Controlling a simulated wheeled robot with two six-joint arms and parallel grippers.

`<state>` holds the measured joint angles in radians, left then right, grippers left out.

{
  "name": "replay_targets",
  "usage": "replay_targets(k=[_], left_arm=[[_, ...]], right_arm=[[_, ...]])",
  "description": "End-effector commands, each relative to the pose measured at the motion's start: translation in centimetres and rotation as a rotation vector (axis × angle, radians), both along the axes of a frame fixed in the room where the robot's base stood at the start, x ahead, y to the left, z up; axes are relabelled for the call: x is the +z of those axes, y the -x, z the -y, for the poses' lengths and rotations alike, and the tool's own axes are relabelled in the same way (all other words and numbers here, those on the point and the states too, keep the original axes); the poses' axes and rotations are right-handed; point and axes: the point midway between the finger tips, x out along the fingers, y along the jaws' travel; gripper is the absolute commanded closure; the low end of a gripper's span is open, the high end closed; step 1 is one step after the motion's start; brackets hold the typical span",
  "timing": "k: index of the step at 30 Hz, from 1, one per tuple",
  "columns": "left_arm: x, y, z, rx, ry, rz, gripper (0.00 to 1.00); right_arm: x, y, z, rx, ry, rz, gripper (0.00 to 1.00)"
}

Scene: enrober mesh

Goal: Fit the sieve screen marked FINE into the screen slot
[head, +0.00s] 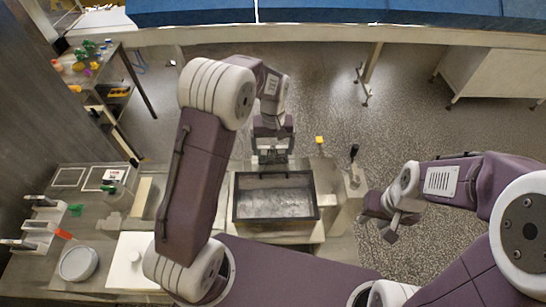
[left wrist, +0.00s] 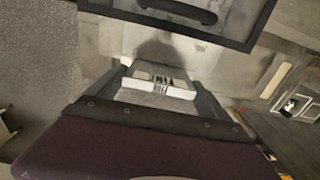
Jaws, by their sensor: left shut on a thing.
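My left gripper (head: 271,157) is at the far edge of a dark-framed rectangular box (head: 235,206) with a grey, mottled inside. In the left wrist view my left gripper (left wrist: 162,84) is shut on a grey piece with a white strip (left wrist: 160,84), which carries small dark marks too small to read. I take it to be a sieve screen; whether it is marked FINE cannot be told. The dark frame (left wrist: 238,44) with a handle lies just beyond it. I cannot make out the screen slot. My right gripper (head: 385,217) is off to the right, apart from everything.
The bench on the left holds a round pale dish (head: 79,263), a white board with a knob (head: 134,275), outlined rectangles (head: 70,177) and white holders (head: 40,228). A small post with a dark knob (head: 354,152) stands right of the box. The floor beyond is mostly clear.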

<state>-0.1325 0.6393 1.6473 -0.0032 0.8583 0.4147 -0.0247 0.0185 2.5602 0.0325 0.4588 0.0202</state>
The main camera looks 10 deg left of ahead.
Motion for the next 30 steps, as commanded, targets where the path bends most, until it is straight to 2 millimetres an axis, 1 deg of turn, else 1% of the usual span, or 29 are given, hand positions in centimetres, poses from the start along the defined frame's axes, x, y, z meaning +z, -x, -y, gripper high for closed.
replay_targets(k=[5,9,12,19,30], left_arm=[[-0.9,0.0,0.0,0.000,0.000,-0.002,0.79],[-3.3,0.0,0.0,0.000,-0.001,-0.001,0.79],[-4.3,0.0,0.0,0.000,0.000,0.002,0.79],[-4.5,-0.1,0.0,0.000,0.001,0.003,0.79],[-5.8,0.0,0.0,0.001,0.001,0.000,0.79]], right_arm=[[0.6,0.0,0.0,0.000,0.000,0.000,0.66],[1.9,0.0,0.0,0.000,0.000,0.000,0.66],[2.0,0.0,0.0,0.000,0.000,0.000,0.66],[1.8,0.0,0.0,0.000,0.000,0.000,0.66],[0.9,0.0,0.0,0.000,0.000,0.000,0.66]])
